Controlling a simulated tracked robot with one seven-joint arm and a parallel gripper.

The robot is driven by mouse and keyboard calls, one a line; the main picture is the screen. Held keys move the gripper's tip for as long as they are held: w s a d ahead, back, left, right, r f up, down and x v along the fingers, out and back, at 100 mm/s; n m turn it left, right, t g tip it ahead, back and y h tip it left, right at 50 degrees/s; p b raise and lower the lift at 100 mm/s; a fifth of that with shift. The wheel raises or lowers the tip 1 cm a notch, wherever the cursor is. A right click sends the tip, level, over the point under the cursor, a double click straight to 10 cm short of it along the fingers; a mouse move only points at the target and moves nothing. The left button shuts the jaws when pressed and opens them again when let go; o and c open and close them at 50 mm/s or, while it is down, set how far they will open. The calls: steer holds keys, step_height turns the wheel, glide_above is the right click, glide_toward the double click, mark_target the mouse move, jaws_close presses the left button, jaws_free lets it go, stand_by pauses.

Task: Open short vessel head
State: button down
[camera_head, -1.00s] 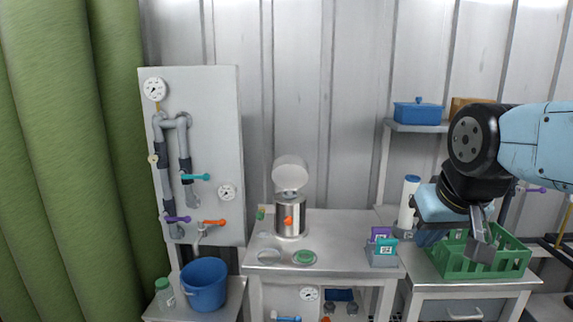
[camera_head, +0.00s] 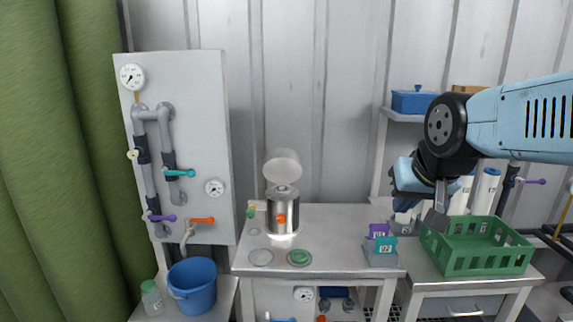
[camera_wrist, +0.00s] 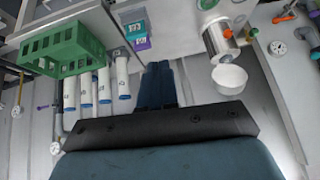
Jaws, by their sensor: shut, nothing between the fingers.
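The short vessel (camera_head: 283,214) is a steel cylinder on the middle bench, with an orange knob (camera_head: 281,219) on its front. A pale, round head (camera_head: 282,166) stands tilted up above and behind the steel top. In the wrist view the steel body (camera_wrist: 219,42) and the white, bowl-like head (camera_wrist: 229,79) show at the upper right. My gripper (camera_head: 437,221) is shut and empty, at the left edge of the green crate, well to the right of the vessel.
A green crate (camera_head: 478,262) stands on the right bench, with white tubes (camera_head: 486,192) behind it. Purple and teal labelled blocks (camera_head: 381,247) stand between vessel and gripper. Flat discs (camera_head: 299,257) lie before the vessel. A pipe panel (camera_head: 190,100) and blue bucket (camera_head: 192,285) are left.

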steer(key=w+a+f+m+t+y, duration=0.15)
steer(key=w+a, duration=0.25)
steer(key=w, duration=0.4)
steer(key=w+a+m+t, duration=0.2)
steer(key=w+a+t, duration=0.15)
steer(key=w, duration=0.45)
steer(key=m+t+h, duration=0.3)
steer(key=m+t, duration=0.8)
steer(key=m, duration=0.3)
glide_toward(287, 157)
steer(key=x, duration=0.7)
steer(key=shift+d, duration=0.1)
